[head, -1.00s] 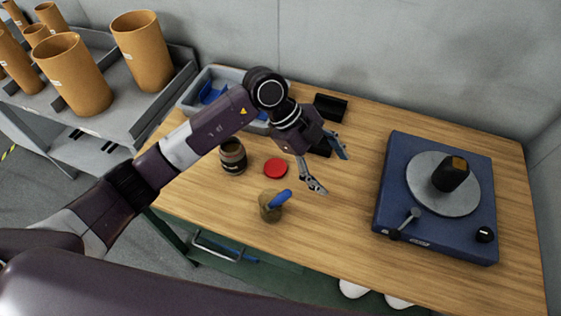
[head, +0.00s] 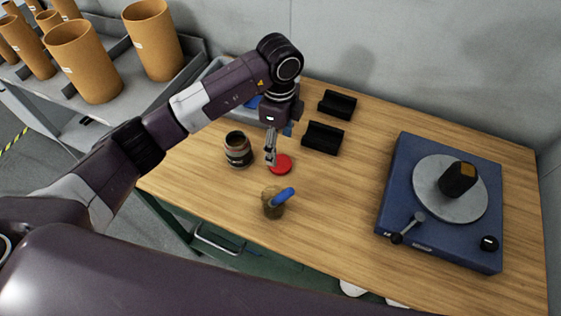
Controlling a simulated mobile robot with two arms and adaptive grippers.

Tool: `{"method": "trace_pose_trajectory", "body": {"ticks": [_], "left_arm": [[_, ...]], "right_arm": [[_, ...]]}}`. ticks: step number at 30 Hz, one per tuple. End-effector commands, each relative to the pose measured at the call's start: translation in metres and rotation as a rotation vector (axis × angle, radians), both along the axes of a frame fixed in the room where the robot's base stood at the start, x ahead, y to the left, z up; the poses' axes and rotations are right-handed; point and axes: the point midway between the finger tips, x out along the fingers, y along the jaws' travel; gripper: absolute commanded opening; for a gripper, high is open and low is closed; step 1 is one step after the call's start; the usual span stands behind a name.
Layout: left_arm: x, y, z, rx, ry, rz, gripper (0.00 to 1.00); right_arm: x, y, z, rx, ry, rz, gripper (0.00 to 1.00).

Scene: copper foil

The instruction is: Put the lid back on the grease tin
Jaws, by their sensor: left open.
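The red lid (head: 282,165) lies flat on the wooden table. The grease tin (head: 238,150), a dark open-topped can with a pale label, stands upright just left of the lid. My left gripper (head: 271,158) points down at the lid's left edge, between the lid and the tin. Its fingers are open and partly overlap the lid in the head view; I cannot tell whether they touch it. One finger is mostly hidden behind the other. My right gripper is not in view.
A small pot with a blue-handled tool (head: 273,207) stands in front of the lid. Two black holders (head: 323,138) sit behind it, and a grey bin (head: 216,72) is partly behind my arm. A blue turntable unit (head: 402,190) is at the right. The table between is clear.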

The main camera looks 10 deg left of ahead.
Motion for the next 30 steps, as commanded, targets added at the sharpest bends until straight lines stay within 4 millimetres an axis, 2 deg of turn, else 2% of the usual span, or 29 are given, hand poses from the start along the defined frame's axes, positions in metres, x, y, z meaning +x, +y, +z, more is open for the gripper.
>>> {"method": "trace_pose_trajectory", "body": {"ticks": [3, 10, 13, 18, 22, 30], "left_arm": [[-0.001, 0.0, -0.01, 0.0, 0.001, -0.001, 0.66], [-0.001, 0.0, -0.011, 0.0, -0.001, -0.001, 0.66], [-0.002, -0.001, -0.015, -0.001, 0.002, -0.001, 0.66], [-0.008, -0.004, -0.038, -0.001, 0.005, -0.001, 0.66], [-0.007, -0.003, -0.057, 0.0, 0.003, 0.0, 0.66], [-0.006, -0.003, -0.063, 0.0, -0.001, -0.002, 0.66]], "right_arm": [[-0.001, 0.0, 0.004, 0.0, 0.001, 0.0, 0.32], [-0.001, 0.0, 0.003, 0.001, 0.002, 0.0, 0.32], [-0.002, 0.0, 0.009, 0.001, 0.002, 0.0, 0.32], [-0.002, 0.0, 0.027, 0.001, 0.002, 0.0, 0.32], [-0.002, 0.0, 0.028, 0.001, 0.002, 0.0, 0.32], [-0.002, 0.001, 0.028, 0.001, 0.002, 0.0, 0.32]]}}
